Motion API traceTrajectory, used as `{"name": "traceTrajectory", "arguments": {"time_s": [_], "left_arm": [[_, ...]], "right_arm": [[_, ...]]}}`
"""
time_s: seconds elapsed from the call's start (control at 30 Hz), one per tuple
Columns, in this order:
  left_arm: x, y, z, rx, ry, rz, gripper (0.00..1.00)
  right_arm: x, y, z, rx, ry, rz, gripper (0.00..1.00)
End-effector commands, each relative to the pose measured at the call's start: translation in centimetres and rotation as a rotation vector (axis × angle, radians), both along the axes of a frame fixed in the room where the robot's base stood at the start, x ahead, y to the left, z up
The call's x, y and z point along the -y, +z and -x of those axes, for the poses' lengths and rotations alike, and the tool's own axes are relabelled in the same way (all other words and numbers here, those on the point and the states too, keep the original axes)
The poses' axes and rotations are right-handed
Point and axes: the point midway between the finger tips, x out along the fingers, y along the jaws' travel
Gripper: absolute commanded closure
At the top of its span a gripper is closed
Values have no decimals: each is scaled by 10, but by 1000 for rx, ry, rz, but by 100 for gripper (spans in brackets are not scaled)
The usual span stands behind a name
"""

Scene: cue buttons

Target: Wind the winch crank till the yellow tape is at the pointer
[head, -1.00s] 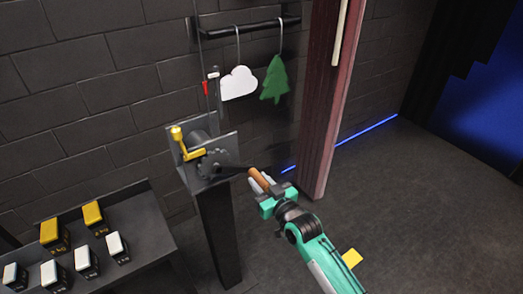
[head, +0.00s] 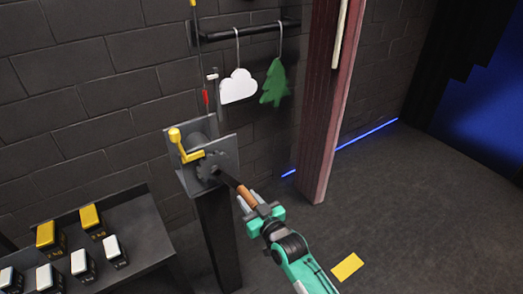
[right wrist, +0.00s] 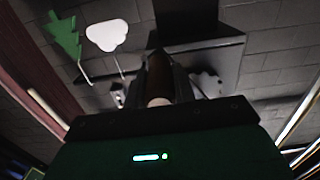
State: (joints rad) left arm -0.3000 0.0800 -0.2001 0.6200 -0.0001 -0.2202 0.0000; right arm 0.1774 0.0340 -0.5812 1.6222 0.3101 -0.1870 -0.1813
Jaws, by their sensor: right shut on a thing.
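The winch (head: 208,152) sits on a dark post, with a toothed wheel on its side. My right gripper (head: 249,199) is shut on the brown grip of the winch crank (head: 244,194), which points down and right from the hub. In the right wrist view the brown grip (right wrist: 158,78) lies between the fingers. The yellow tape (head: 193,3) shows on the line at the top edge of the head view, well above the white pointer (head: 212,76). A red mark (head: 205,97) on the line is just below the pointer. My left gripper is not in view.
A yellow-handled lever (head: 186,150) is on the winch. A white cloud (head: 239,87) and green tree (head: 273,83) hang from a bar above. A dark shelf (head: 146,235) with several weights stands at lower left. A reddish post (head: 328,100) is at right.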

Motion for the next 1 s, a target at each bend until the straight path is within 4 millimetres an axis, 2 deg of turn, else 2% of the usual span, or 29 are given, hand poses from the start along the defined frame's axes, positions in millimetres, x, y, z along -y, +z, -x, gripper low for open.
{"name": "traceTrajectory", "arguments": {"time_s": [0.03, 0.3, 0.73, 1.0], "left_arm": [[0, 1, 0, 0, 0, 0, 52], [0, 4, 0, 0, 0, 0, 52], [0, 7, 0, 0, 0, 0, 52], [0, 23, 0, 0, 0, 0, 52]], "right_arm": [[-9, 2, 5, 2, 6, -9, 96], [-39, -7, 26, 6, 6, -12, 96], [-44, -4, 29, 14, 4, -14, 96], [-74, 6, 50, 12, 3, -17, 96]]}}
